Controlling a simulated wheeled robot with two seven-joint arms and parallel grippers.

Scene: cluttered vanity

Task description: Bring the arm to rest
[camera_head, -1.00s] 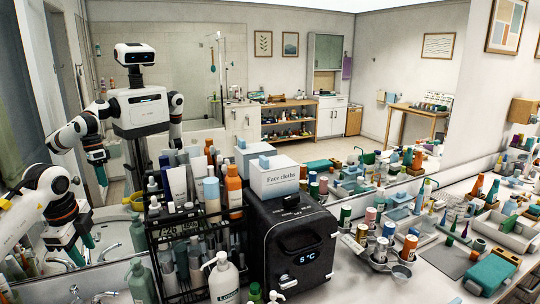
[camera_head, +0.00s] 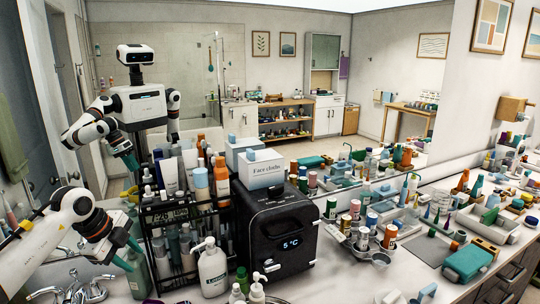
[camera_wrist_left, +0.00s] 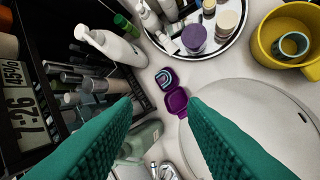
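My left arm (camera_head: 62,232) comes in from the left in the head view. Its gripper (camera_head: 132,254) has teal fingers and hangs beside the black rack, over the sink side of the counter. In the left wrist view the two teal fingers (camera_wrist_left: 162,106) stand well apart with nothing held between them. An open purple compact (camera_wrist_left: 176,101) lies on the counter beyond the fingertips. The mirror shows my reflected body (camera_head: 140,104) and left arm. My right gripper is not in view.
A black wire rack (camera_head: 158,222) full of bottles stands right of the gripper, with a white pump bottle (camera_head: 212,268) before it. A black mini fridge (camera_head: 290,240) bears a face-cloth box (camera_head: 261,168). The faucet (camera_head: 78,292) is below. A yellow mug (camera_wrist_left: 268,48) is in the wrist view.

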